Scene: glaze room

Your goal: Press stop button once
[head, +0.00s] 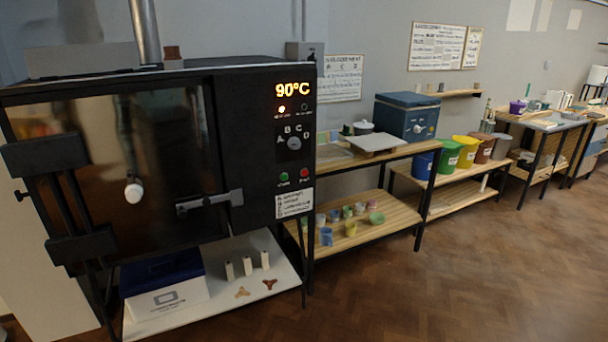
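The black kiln (250,200) fills the left of the head view, with its door shut. On the control panel at the kiln's right, a red button (304,172) sits beside a green button (284,177). Their small labels are too blurred to read. Above them are a round dial (294,143) with letters A to D and a lit display (292,90) reading 90°C. An orange lamp (282,109) glows under the display, and the lamp to its right looks dark. Neither of my grippers is in view, and nothing covers the buttons.
A latch handle (210,203) and a white knob (133,193) stick out from the kiln door. A white lower shelf (220,303) holds a box and small props. To the right stand wooden benches (390,152) with pots and coloured buckets. The wooden floor (450,285) at right is clear.

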